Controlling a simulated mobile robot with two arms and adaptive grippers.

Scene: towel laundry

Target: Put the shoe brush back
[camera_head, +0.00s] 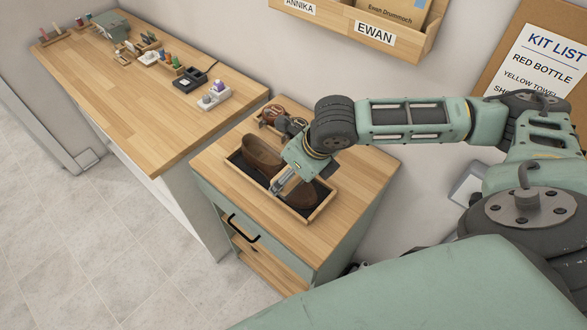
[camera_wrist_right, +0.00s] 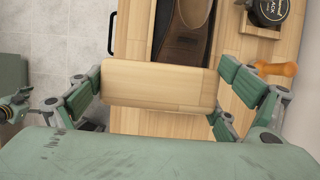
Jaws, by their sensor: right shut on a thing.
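The shoe brush (camera_wrist_right: 160,85) shows in the right wrist view as a flat, pale wooden block seen from above; its bristles are hidden. My right gripper (camera_wrist_right: 160,92) is shut on it, with finger pads at its left and right ends. I cannot make out the brush clearly there. A shoe (camera_wrist_right: 182,32) also shows beyond the brush in the wrist view. My left gripper is out of view.
A wooden holder (camera_wrist_right: 259,30) with a black polish tin (camera_wrist_right: 268,10) stands beside the tray. An orange handle (camera_wrist_right: 276,69) shows by the right finger. The small cabinet top (camera_head: 350,190) is bare on its right. A long workbench (camera_head: 130,90) with small tools stands at left.

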